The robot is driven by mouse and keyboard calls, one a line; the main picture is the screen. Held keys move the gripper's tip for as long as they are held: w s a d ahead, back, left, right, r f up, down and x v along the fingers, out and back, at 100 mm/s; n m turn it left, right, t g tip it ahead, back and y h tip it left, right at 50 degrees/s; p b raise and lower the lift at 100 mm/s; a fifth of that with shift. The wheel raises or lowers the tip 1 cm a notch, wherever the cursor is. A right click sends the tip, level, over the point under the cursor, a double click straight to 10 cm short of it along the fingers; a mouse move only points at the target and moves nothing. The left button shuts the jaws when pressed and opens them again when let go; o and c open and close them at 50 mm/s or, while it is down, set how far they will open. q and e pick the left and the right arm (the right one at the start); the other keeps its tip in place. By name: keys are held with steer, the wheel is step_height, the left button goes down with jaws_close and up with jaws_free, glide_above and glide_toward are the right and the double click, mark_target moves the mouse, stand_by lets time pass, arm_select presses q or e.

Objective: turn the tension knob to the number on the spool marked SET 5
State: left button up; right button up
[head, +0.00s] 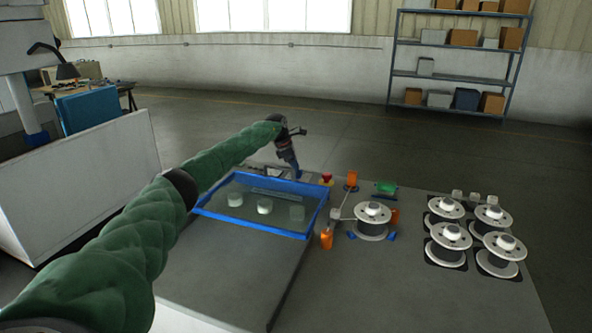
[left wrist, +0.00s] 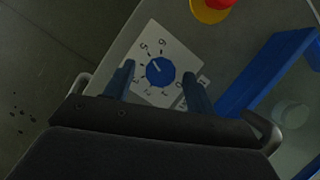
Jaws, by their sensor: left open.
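The blue tension knob (left wrist: 158,71) sits on a white dial plate (left wrist: 178,53) with printed numbers in the left wrist view; 5 and 6 read near its upper edge. A pale pointer mark shows on the knob's upper left, but I cannot tell its exact number. My left gripper (left wrist: 157,84) is open, its two fingers on either side of the knob; I cannot tell whether they touch it. In the head view the left gripper (head: 296,169) points down behind the blue-rimmed tank and hides the knob. Spools (head: 447,235) stand at the right; no SET 5 marking is readable. My right gripper is not in view.
A red button on a yellow base (head: 327,178) is close right of the left gripper. The blue-rimmed tank (head: 313,224) holds white pieces. One spool (head: 373,213) stands between orange-ended parts (head: 327,240). The grey table front is clear.

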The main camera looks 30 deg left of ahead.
arm_select(q)
steer(key=b+v, duration=0.1)
steer(key=v, duration=0.3)
steer(key=shift+f, duration=0.1)
steer(key=shift+b+v, duration=0.35)
steer(key=shift+v, duration=1.15)
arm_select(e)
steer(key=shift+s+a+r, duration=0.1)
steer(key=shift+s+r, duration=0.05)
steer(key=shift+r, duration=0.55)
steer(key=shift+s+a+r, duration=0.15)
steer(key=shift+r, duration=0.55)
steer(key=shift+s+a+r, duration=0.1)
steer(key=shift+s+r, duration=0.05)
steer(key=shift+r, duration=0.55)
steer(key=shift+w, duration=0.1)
